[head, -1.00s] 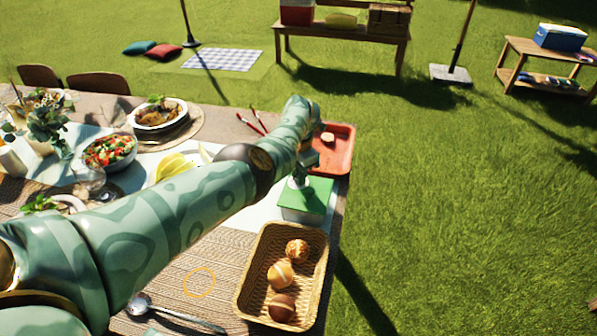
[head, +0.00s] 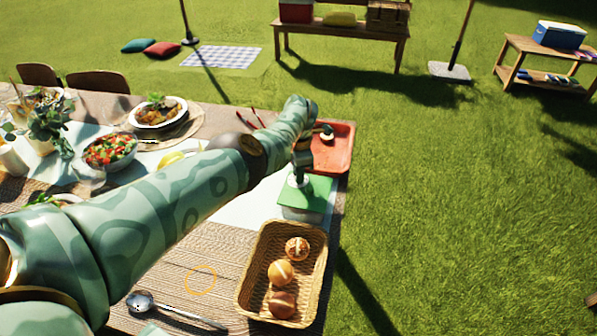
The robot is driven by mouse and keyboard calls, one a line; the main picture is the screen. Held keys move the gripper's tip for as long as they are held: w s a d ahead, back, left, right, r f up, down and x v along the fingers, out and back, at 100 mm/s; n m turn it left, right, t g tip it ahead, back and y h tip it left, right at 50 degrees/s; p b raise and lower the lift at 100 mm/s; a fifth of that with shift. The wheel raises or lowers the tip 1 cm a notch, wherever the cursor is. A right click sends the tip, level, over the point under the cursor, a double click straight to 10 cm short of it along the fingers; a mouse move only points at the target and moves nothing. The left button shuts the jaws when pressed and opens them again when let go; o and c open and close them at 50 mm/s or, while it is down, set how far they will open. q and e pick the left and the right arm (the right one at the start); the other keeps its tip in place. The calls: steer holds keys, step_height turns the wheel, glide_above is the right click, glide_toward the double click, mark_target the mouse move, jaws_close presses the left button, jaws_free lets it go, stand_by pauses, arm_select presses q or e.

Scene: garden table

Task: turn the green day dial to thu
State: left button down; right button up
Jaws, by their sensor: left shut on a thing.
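The green day dial is a box with a green top (head: 318,190) and a pale lower body, near the right edge of the table, behind the bread basket. My left gripper (head: 299,179) reaches down onto it from above and is shut on the small pale knob on its top. The fingers and wrist cover most of the knob, so I cannot read any day marking or see where a pointer stands. My right gripper is not in view.
A wicker basket (head: 240,296) with bread rolls stands in front of the dial. A red tray (head: 344,150) lies behind it. A spoon (head: 140,301), a salad bowl (head: 110,152) and a dish (head: 158,112) are farther left. Grass lies beyond the table's right edge.

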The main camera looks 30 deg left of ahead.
arm_select(q)
steer(key=c, duration=1.3)
jaws_free()
steer(key=shift+r, duration=0.15)
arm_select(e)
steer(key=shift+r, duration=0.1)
arm_select(q)
step_height(320, 180, up, 16)
steer(key=p, duration=0.9)
steer(key=shift+s+d+p, duration=0.15)
steer(key=shift+p, duration=0.15)
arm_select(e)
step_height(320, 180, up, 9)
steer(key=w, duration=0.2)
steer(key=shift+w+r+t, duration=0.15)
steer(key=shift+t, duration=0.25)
